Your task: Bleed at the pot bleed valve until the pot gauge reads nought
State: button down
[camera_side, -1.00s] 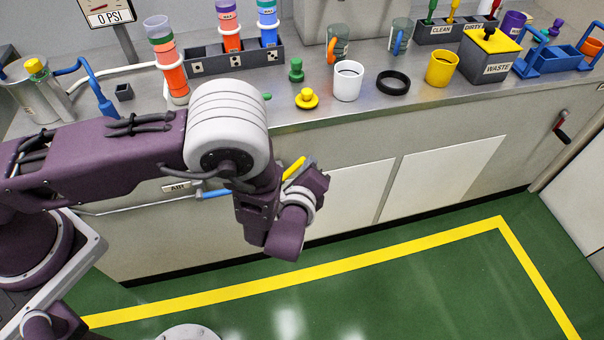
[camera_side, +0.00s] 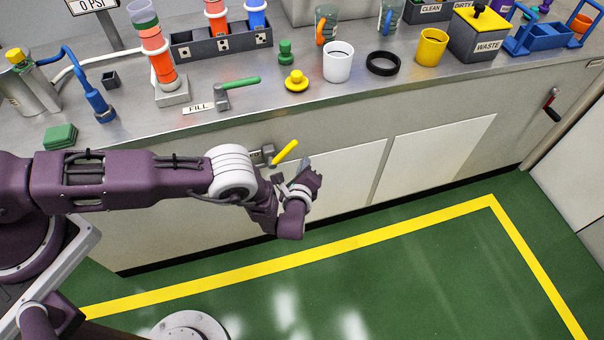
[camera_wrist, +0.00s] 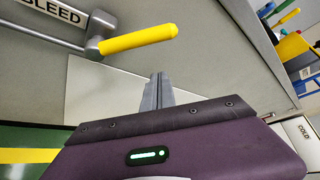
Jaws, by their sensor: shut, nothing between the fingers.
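The pot bleed valve shows a grey body (camera_side: 262,157) on the bench front with a yellow lever (camera_side: 286,152) angled up to the right. In the wrist view the yellow lever (camera_wrist: 140,38) points right from its grey fitting, beside a partly cut-off BLEED label (camera_wrist: 52,12). A metal pot (camera_side: 35,95) with a yellow cap stands at the left. My gripper (camera_wrist: 157,90) is shut and empty, below and apart from the lever. It also shows right of the valve in the side view (camera_side: 304,164).
A green-handled FILL valve (camera_side: 238,84) sits on the bench edge above. A white cup (camera_side: 337,62), a black ring (camera_side: 383,63), a yellow cup (camera_side: 431,47) and a WASTE bin (camera_side: 477,40) stand on the bench. The floor in front is clear.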

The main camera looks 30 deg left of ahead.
jog(key=shift+s+a+r, duration=0.15)
jog(key=shift+a+r, duration=0.45)
jog(key=shift+a, duration=0.15)
jog(key=shift+s+a+r, duration=0.1)
jog(key=shift+a+r, duration=0.5)
jog(key=shift+a, duration=0.1)
jog(key=shift+s+a+r, duration=0.55)
jog(key=shift+r, duration=0.1)
send_near(290, 151)
jog(key=d+f, duration=0.2)
jog(key=d, duration=0.1)
jog(key=shift+s+d+f, duration=0.1)
jog(key=shift+s+f, duration=0.05)
jog(key=shift+s, duration=0.2)
